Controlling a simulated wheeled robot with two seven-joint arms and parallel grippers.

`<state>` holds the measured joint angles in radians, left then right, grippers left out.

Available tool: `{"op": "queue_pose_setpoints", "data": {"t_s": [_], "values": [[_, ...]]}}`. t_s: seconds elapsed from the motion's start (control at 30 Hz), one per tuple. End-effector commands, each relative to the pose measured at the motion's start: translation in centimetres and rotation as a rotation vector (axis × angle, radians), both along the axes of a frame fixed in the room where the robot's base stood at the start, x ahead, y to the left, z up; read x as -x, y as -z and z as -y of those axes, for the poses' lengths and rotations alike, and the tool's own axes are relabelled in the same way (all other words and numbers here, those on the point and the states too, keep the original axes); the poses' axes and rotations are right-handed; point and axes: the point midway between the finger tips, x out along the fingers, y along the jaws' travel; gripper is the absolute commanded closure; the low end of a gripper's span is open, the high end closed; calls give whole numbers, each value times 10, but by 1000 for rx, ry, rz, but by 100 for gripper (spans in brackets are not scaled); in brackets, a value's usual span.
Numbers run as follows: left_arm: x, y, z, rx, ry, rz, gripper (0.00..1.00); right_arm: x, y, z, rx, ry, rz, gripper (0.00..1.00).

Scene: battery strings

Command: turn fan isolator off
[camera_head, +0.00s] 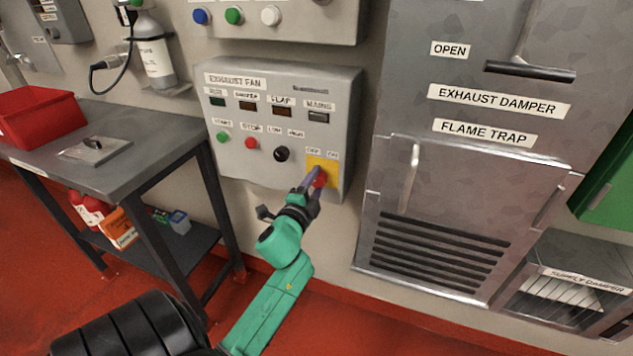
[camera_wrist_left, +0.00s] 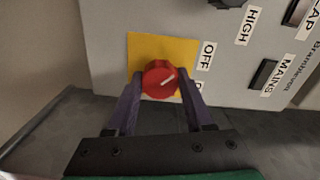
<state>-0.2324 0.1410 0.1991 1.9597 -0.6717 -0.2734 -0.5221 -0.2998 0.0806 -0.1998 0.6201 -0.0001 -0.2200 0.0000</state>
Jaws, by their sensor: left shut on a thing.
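The fan isolator is a red rotary knob (camera_wrist_left: 160,78) on a yellow plate (camera_wrist_left: 140,50), at the lower right of the grey exhaust fan panel (camera_head: 285,80). In the head view the knob (camera_head: 320,180) is partly hidden by my left gripper (camera_head: 314,182). In the left wrist view the purple fingers of my left gripper (camera_wrist_left: 161,100) stand on either side of the knob and are shut on it. The knob's white mark points right and slightly up in that view, towards the OFF and ON labels. The ON label is mostly hidden by a finger. My right gripper is not in view.
A black selector knob (camera_head: 282,154) and green and red buttons sit left of the isolator. A metal flame trap cabinet (camera_head: 440,215) stands to the right. A dark table (camera_head: 150,150) with a red bin (camera_head: 40,116) is to the left.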

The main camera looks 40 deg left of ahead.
Motion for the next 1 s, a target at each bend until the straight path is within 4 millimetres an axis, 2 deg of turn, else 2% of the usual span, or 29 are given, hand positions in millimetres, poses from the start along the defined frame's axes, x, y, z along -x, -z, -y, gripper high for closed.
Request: {"op": "queue_pose_setpoints", "data": {"t_s": [0.13, 0.17, 0.2, 0.23, 0.53, 0.67, 0.77, 1.0], "values": [[0, 1, 0, 4, -1, -1, 100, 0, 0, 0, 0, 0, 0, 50], [0, 1, 0, 3, 0, -2, 40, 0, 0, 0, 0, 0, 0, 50], [0, 1, 0, 3, -1, -1, 25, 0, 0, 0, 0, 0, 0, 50], [0, 1, 0, 3, -1, -1, 19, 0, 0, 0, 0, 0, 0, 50], [1, 1, 0, 0, 0, -1, 19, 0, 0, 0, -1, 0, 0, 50], [10, 2, 4, 1, 1, -3, 19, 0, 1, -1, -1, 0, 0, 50], [29, 2, 10, 1, -1, -4, 19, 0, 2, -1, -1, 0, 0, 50], [95, 6, 32, 5, -3, -6, 19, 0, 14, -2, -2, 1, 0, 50]]}}
